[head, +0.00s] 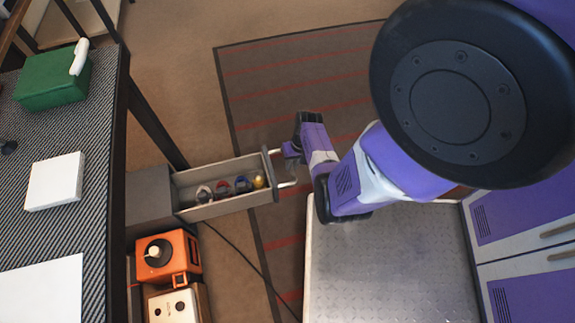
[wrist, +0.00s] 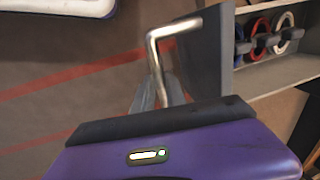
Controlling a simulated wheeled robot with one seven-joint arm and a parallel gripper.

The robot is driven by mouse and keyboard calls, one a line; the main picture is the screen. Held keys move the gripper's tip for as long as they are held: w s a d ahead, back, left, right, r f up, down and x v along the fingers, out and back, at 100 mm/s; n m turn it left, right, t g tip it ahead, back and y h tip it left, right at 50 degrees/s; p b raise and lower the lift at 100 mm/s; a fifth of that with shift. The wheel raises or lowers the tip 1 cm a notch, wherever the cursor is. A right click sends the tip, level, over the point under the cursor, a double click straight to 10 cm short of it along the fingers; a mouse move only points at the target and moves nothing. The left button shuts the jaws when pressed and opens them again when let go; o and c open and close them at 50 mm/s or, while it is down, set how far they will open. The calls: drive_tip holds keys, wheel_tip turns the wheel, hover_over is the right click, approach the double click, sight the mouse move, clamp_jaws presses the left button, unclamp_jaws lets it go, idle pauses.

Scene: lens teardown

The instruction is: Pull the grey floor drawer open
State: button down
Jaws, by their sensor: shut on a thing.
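The grey floor drawer (head: 222,208) slides out to the right from its dark grey cabinet (head: 149,200) beside the table and stands well open in the head view. Several ring-shaped parts in white, red and blue and a gold round piece lie inside it. Its pale metal bar handle (head: 287,184) is on the right end; it also shows in the wrist view (wrist: 155,58), fixed to the drawer front (wrist: 211,55). My gripper (head: 289,151) is at the handle and shut on it. The fingers are partly hidden behind the purple gripper body in the wrist view.
An orange device (head: 168,254) and a wooden-sided box (head: 176,305) stand in front of the cabinet, with a black cable on the floor. The table (head: 104,135) is at left. A metal-topped platform (head: 385,260) is at lower right. A striped rug (head: 265,90) lies beyond.

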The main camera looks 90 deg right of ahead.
drive_tip(key=c, duration=1.4)
unclamp_jaws()
drive_tip(key=shift+o, duration=0.2)
wheel_tip(320, 180, up, 8)
drive_tip(key=s+p, duration=0.1)
drive_tip(key=p, duration=0.2)
drive_tip(key=shift+s+d+f+p, duration=0.2)
drive_tip(key=shift+d+p, duration=0.1)
